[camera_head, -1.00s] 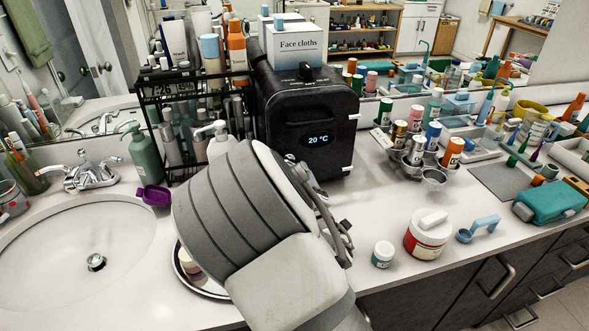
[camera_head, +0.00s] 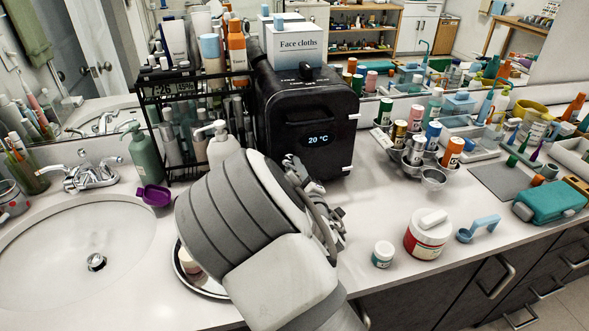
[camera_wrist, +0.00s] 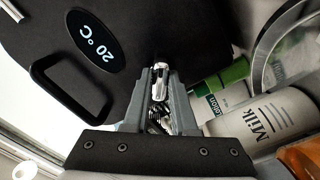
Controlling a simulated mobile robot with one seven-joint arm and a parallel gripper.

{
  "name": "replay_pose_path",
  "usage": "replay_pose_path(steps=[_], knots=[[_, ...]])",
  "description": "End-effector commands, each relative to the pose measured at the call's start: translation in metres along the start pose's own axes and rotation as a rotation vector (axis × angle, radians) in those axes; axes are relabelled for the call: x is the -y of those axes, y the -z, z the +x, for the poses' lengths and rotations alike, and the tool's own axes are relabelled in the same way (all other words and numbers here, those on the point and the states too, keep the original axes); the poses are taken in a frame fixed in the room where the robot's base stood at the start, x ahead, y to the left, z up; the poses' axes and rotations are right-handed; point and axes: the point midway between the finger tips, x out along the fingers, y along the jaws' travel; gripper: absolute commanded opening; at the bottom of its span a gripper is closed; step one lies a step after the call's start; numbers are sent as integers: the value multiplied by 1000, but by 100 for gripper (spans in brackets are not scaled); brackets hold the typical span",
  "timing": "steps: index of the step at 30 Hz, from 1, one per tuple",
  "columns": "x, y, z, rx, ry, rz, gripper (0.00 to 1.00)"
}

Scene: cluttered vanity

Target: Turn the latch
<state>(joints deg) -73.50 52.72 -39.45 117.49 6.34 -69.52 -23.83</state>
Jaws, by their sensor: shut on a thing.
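The black box (camera_head: 310,100) with a "20 °C" display and a front handle stands on the counter. In the wrist view, its dark front (camera_wrist: 130,30) fills the upper left. The small silver latch (camera_wrist: 161,75) lies at the box's edge, between the fingers of my gripper (camera_wrist: 160,92). The fingers are shut on it. In the head view, my arm hides the latch and the fingertips; only part of the wrist shows in front of the box.
A black wire rack (camera_head: 150,100) with bottles stands close left of the box. A white pump bottle (camera_head: 221,148) is beside it. In the wrist view, a bottle labelled "Milk" (camera_wrist: 262,120) is close to the right finger. A round tray (camera_head: 184,272) lies under my arm.

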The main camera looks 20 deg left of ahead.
Motion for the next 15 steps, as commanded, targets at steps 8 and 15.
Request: replay_pose_path(steps=[8, 15], knots=[[0, 0, 0, 0, -1, -5, 0], [0, -1, 0, -1, -1, -76, 0]])
